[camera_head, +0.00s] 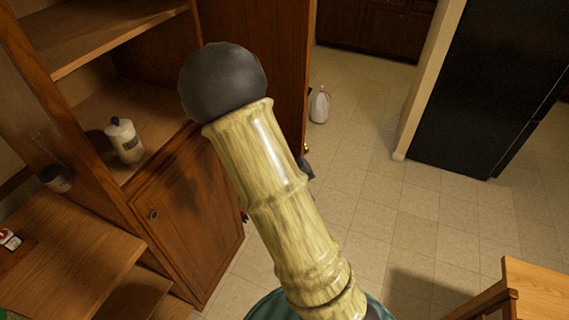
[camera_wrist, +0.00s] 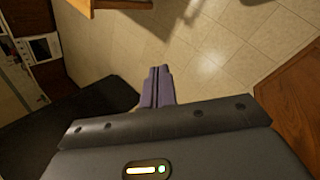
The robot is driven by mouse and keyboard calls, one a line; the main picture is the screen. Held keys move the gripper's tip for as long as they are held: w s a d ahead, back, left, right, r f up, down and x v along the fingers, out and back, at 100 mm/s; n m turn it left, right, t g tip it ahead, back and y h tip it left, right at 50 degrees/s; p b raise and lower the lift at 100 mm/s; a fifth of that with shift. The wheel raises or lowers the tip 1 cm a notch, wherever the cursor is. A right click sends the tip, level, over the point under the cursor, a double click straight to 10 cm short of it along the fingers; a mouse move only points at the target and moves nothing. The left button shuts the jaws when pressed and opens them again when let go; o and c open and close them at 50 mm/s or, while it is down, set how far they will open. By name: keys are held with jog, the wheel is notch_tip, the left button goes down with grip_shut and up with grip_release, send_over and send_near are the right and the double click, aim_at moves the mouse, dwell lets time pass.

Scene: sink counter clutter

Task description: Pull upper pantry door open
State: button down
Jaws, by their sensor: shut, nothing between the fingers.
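The wooden pantry stands at the left in the head view, its upper shelves exposed. The upper pantry door (camera_head: 287,75) is swung out from the cabinet, partly hidden behind my arm, with a small brass knob near its lower outer corner. The lower pantry door (camera_head: 192,215) is closed. My gripper shows in the wrist view (camera_wrist: 159,72) with its two purple fingers together and empty, over the tiled floor. In the head view it is mostly hidden behind my arm. A wooden panel (camera_wrist: 295,92) lies right of the fingers, apart from them; I cannot tell which door it is.
A white canister (camera_head: 124,140) stands on the pantry shelf. A wooden desk (camera_head: 70,245) is at the lower left. A white bottle-like object (camera_head: 319,104) stands on the floor. A black fridge (camera_head: 490,80) and wooden furniture (camera_head: 538,292) are at the right. Tiled floor between is clear.

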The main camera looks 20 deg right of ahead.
jog(key=w+a+r+n+t+h+b, duration=0.1)
jog(key=w+a+n+t+h, duration=0.2)
jog(key=a+n+h, duration=0.3)
jog(key=w+a+r+n+t+h+b, duration=0.1)
jog(key=a+n+t+h, duration=0.4)
jog(key=n, duration=1.2)
jog(key=w+a+r, duration=0.1)
jog(key=w+a, duration=0.1)
jog(key=a, duration=0.2)
jog(key=shift+w+a+r+h, duration=0.2)
jog(key=shift+w+r+h, duration=0.1)
jog(key=shift+w+h, duration=0.1)
jog(key=p+x, duration=0.6)
jog(key=x, duration=0.8)
jog(key=shift+w, duration=0.1)
